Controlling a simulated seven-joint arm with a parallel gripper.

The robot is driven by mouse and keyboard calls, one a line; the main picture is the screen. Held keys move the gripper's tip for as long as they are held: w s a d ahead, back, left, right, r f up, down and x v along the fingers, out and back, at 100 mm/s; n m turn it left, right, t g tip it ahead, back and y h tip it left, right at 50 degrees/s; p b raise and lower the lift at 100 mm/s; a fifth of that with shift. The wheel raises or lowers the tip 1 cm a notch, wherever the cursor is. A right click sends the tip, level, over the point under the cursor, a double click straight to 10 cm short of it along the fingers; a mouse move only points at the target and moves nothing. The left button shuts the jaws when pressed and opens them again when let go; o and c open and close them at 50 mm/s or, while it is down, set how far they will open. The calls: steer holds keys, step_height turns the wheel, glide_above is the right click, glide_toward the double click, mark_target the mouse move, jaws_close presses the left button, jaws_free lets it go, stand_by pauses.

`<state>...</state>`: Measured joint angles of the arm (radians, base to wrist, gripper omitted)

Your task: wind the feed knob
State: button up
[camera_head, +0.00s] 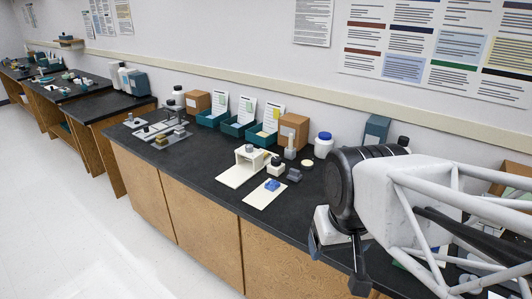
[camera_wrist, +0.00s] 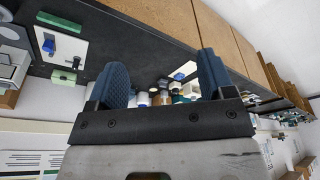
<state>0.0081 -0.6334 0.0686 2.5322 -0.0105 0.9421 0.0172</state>
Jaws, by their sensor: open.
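I cannot pick out the feed knob with certainty in either view. A low grey and white apparatus (camera_head: 172,135) with small upright parts stands toward the left end of the black bench; its details are too small to tell. My gripper (camera_head: 337,262) hangs at the bench's front edge at the right of the head view, apart from these things. In the wrist view, my gripper (camera_wrist: 163,68) has its two blue pads wide apart, with nothing between them. A grey device (camera_wrist: 12,68) is cut off at that view's left edge.
A cream arch-shaped stand (camera_head: 249,157) and a white tile (camera_head: 262,196) with a blue piece (camera_head: 272,184) lie mid-bench. Teal bins (camera_head: 236,127), brown boxes (camera_head: 293,127) and a blue-lidded jar (camera_head: 323,145) line the wall. The floor at left is clear.

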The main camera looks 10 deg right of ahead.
steer(key=w+r+m, duration=0.2)
steer(key=w+r, duration=0.1)
steer(key=w, duration=0.6)
steer(key=w+r+m, duration=0.2)
steer(key=w, duration=0.8)
steer(key=m+g, duration=0.3)
steer(key=m, duration=0.7)
glide_above(276, 159)
steer(key=f, duration=2.3)
steer(key=shift+s+f, duration=0.15)
steer(key=shift+s, duration=0.05)
steer(key=shift+w+f, duration=0.3)
steer(key=shift+f, duration=0.05)
steer(key=shift+f, duration=3.9)
